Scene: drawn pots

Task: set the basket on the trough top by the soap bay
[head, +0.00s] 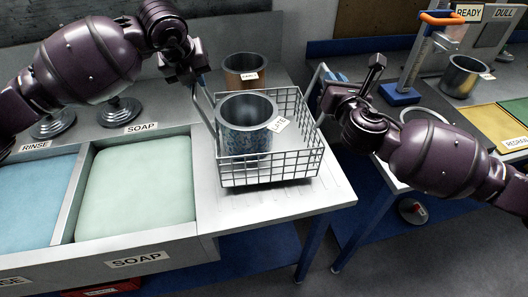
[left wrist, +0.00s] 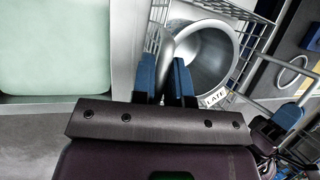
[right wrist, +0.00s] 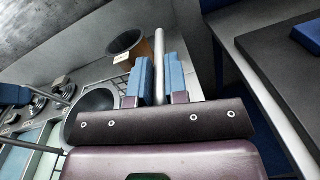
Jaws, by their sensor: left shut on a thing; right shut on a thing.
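The wire basket (head: 270,170) is at the right end of the trough top (head: 225,205), just right of the soap bay (head: 140,185). A grey pot with a tag reading LATE (head: 245,140) sits inside it. My left gripper (head: 203,85) is shut on the basket's left handle, and its blue fingers (left wrist: 168,80) close on the bar in the left wrist view. My right gripper (head: 325,85) is shut on the right handle, a bar between blue fingers (right wrist: 160,82) in the right wrist view. I cannot tell whether the basket's base touches the top.
A copper pot (head: 241,70) stands behind the basket. The rinse bay (head: 35,195) is left of the soap bay. A second bench at right holds a blue gauge stand (head: 403,93), a metal pot (head: 462,76) and coloured mats. A gap separates the benches.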

